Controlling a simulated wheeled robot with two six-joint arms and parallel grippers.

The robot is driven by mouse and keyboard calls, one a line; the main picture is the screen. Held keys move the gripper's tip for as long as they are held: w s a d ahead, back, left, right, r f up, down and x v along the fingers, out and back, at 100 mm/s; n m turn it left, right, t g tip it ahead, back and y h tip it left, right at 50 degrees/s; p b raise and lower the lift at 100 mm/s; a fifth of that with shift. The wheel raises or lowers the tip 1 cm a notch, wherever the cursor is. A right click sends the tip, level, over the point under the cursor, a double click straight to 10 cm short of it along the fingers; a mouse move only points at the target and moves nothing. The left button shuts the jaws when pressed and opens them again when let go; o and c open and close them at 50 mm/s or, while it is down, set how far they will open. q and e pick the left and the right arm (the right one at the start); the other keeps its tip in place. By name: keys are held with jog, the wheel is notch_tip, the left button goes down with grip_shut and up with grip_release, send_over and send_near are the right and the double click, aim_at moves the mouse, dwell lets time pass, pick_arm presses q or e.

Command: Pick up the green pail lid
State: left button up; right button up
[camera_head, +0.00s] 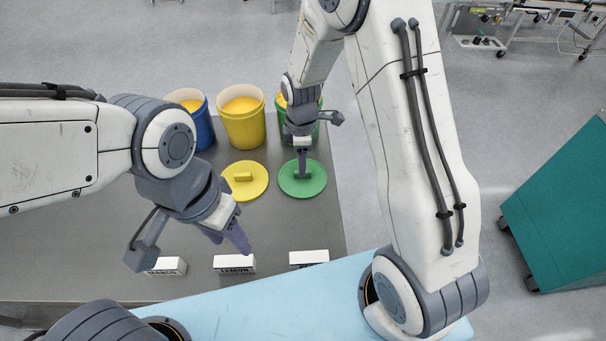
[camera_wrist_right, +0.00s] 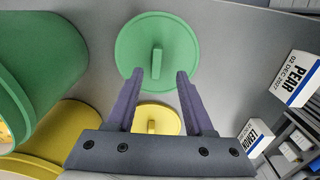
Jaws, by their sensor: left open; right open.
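The green pail lid (camera_head: 314,187) lies flat on the grey table in front of the green pail (camera_head: 316,131). The lid (camera_wrist_right: 179,33) also shows in the right wrist view, with its upright bar handle (camera_wrist_right: 157,61). My right gripper (camera_head: 302,174) is above the lid. In the wrist view, its open fingertips (camera_wrist_right: 160,74) lie on either side of the handle's line, with nothing held between them. I cannot tell how far above the handle they are. My left gripper (camera_head: 231,244) is open and empty over the table's front part, near the label blocks.
The yellow lid (camera_head: 256,190) lies just left of the green one. A yellow pail (camera_head: 241,130) and a blue pail (camera_head: 204,132) stand behind, filled with yellow stuff. White blocks, including the LEMON block (camera_head: 234,264) and PEAR block (camera_wrist_right: 297,79), line the front.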

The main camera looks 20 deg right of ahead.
aim_at(315, 181)
jog(key=shift+w+d+f+p, duration=0.1)
jog(key=shift+f+p, duration=0.15)
jog(key=shift+f, duration=0.85)
jog(key=shift+w+d+f+p, duration=0.1)
jog(key=shift+f+p, duration=0.1)
jog(key=shift+f, duration=0.9)
grip_shut()
jog(key=shift+r, duration=0.15)
